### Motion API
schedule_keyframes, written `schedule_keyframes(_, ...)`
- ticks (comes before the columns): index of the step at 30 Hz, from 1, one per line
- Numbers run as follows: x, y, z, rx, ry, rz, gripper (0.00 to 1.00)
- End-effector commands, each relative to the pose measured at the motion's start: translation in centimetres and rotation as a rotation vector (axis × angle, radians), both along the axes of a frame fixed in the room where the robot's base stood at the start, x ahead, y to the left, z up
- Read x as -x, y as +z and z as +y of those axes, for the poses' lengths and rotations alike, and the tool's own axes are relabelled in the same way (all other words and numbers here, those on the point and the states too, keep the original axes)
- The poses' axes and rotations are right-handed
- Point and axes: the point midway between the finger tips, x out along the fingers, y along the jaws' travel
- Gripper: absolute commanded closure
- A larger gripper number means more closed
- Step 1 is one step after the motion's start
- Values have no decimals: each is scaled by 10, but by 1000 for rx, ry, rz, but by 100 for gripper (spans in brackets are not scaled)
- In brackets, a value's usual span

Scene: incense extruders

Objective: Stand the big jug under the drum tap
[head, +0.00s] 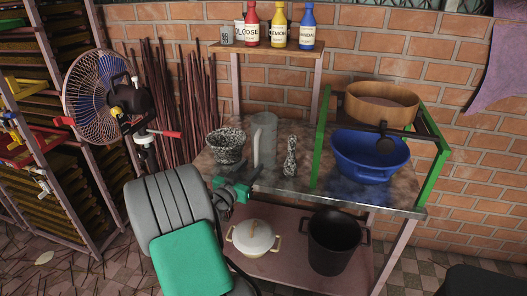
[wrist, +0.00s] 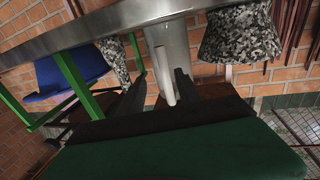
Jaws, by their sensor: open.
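The big jug (head: 266,141), a tall grey cylinder with a pale handle on its left, stands upright on the table between the speckled mortar and pestle. My gripper (head: 250,182) is open and empty at the table's near edge, just in front of the jug. The wrist view is turned upside down. There the jug (wrist: 172,40) and its handle show between the two dark fingers of my gripper (wrist: 158,88), which are not closed on it. I cannot make out a drum or a tap in either view.
The speckled mortar (head: 226,147) is close left of the jug, the pestle (head: 290,158) close right. A blue basin (head: 370,156) and a wooden sieve (head: 381,103) on a green frame (head: 432,160) are further right. Pots (head: 254,239) stand on the lower shelf. A fan (head: 98,95) is at left.

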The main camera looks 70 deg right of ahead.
Motion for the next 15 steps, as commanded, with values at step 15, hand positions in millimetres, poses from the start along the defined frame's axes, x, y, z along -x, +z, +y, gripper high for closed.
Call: schedule_keyframes(15, -5, -1, -63, -3, 1, 0, 59)
